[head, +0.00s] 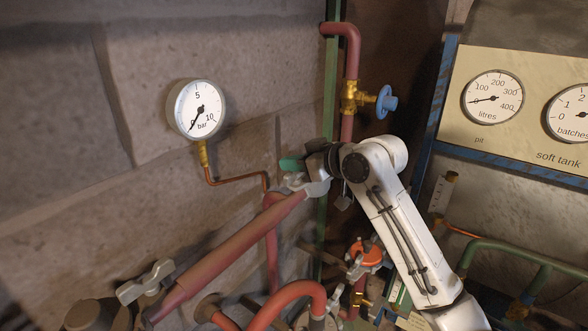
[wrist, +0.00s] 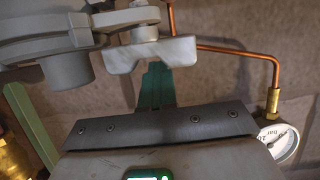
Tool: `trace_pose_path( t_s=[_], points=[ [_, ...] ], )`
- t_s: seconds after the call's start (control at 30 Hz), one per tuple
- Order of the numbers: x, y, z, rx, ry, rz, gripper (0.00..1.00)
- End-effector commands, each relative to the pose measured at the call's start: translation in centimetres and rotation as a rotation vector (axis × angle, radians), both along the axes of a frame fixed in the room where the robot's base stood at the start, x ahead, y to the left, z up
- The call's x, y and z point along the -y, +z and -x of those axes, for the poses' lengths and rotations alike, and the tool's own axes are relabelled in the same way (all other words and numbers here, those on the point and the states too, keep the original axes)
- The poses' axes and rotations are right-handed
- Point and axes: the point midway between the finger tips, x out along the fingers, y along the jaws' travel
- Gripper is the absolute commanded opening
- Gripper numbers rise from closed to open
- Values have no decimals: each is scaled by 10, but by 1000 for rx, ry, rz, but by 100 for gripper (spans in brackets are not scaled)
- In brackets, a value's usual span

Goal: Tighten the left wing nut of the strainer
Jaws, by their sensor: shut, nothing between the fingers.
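A pale grey wing nut (wrist: 152,54) sits on a stud beside a grey clamp-like fitting (wrist: 62,40) in the wrist view. In the head view, a small grey wing nut (head: 294,182) shows just below my fingers, on the grey fitting at the upper end of a thick red pipe (head: 235,245). My gripper (head: 290,165) has green fingertips, shut and empty, just above that wing nut in the head view. The fingers (wrist: 155,86) also show in the wrist view, close to the wing nut's wings; contact cannot be told. The fitting is partly hidden by my gripper.
Another grey wing nut (head: 146,281) is at the lower left. An orange-red cap (head: 366,254) with grey clamps is below my arm. A bar gauge (head: 196,108) on a copper pipe (head: 232,182) is on the left wall. A blue valve wheel (head: 386,102) is above.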

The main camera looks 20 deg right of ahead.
Motion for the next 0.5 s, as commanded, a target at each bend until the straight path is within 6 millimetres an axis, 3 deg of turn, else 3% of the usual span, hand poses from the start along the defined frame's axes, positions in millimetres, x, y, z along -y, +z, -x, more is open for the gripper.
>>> trace_pose_path(
  t_s=[0.03, 0.1, 0.13, 0.43, 0.5],
  points=[
    [9, -26, 1, -53, -14, 9, 2],
    [9, -26, 1, -53, -14, 9, 8],
    [4, -10, 0, -15, -8, 6, 11],
    [-7, -3, 8, -15, -3, 3, 40],
    [-11, 0, 10, -15, -1, 3, 40]
  ],
)
